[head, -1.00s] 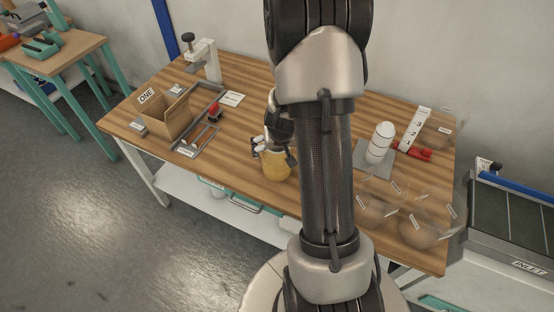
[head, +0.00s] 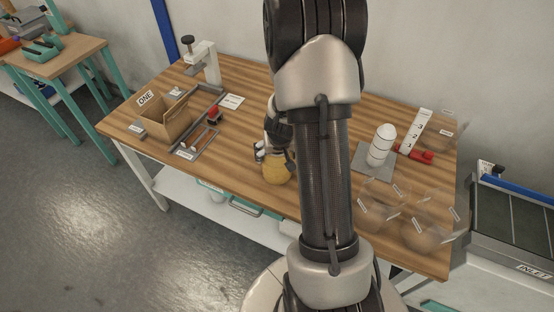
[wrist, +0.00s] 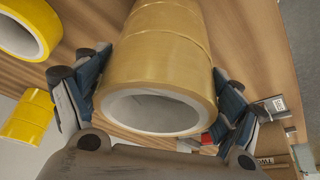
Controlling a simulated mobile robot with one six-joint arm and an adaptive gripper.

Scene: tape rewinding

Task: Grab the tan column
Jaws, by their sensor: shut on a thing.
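The tan column (head: 277,168) is at the front middle of the wooden table, left of my arm. In the wrist view the tan column (wrist: 165,50) is a stack of wide tape-like rings with a pale hollow core, its open end facing the camera. My gripper (head: 273,146) is at the column's upper part in the head view. In the wrist view my gripper (wrist: 162,85) has one finger on each side of the column and is shut on it. Whether the column's far end touches the table is hidden.
A yellow roll (wrist: 25,28) and another yellow piece (wrist: 27,117) show left in the wrist view. On the table (head: 240,185) stand a cardboard box (head: 172,122), a white stack (head: 381,145), a numbered white post (head: 414,130) and clear bins (head: 425,235).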

